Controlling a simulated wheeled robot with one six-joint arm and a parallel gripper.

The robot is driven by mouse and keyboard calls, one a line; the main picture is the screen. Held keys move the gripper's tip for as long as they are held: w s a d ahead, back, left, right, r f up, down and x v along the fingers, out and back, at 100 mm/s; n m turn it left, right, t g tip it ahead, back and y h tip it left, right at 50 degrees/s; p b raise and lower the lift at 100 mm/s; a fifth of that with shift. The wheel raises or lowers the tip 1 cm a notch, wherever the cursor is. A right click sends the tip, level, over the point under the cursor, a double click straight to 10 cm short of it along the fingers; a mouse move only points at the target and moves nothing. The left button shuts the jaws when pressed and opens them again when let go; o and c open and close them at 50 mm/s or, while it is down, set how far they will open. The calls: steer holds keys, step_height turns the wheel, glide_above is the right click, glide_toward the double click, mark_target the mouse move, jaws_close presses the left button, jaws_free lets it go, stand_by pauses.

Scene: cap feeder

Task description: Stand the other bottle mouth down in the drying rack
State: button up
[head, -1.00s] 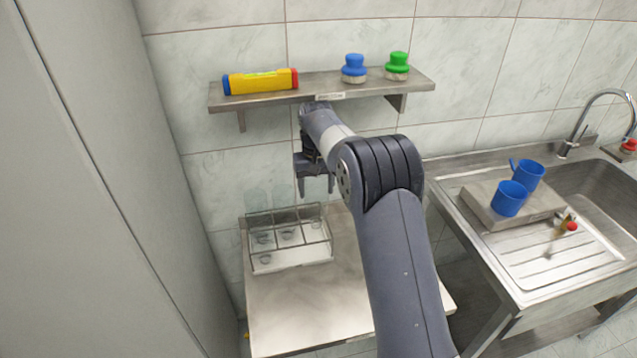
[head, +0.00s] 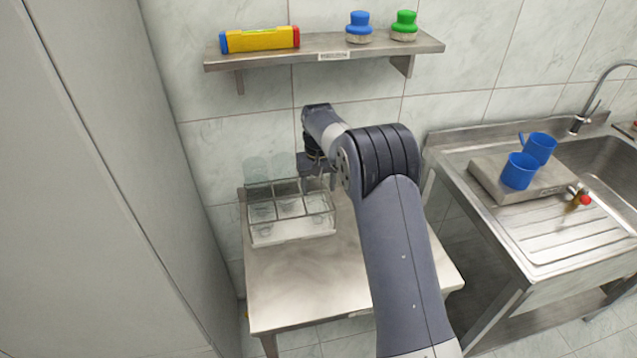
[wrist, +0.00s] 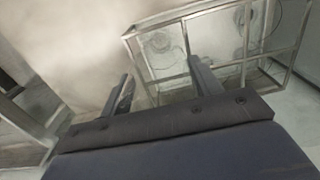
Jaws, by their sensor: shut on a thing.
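The drying rack (head: 292,231), a pale tray under a metal frame with compartments, stands at the back left of the steel table. My gripper (head: 319,174) is low at the rack's right end, partly hidden by my arm. In the wrist view my gripper (wrist: 156,72) has its fingers apart, beside the rack's frame (wrist: 148,82). It is shut on a clear bottle that I can barely make out; its tilt and mouth cannot be told.
A wall shelf (head: 270,58) above holds a yellow box (head: 260,39), a blue-topped brush (head: 359,27) and a green-topped one (head: 404,25). The table front (head: 305,285) is clear. Right is a sink (head: 610,170) with two blue mugs (head: 519,172). A tall grey panel (head: 110,180) bounds the left.

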steer(key=shift+f, duration=0.15)
steer(key=shift+f, duration=0.35)
stand_by(0.4)
steer(key=o, duration=1)
steer(key=shift+o, duration=0.2)
step_height(320, 180, up, 11)
steer(key=shift+f+b, duration=0.1)
steer(key=shift+b, duration=0.65)
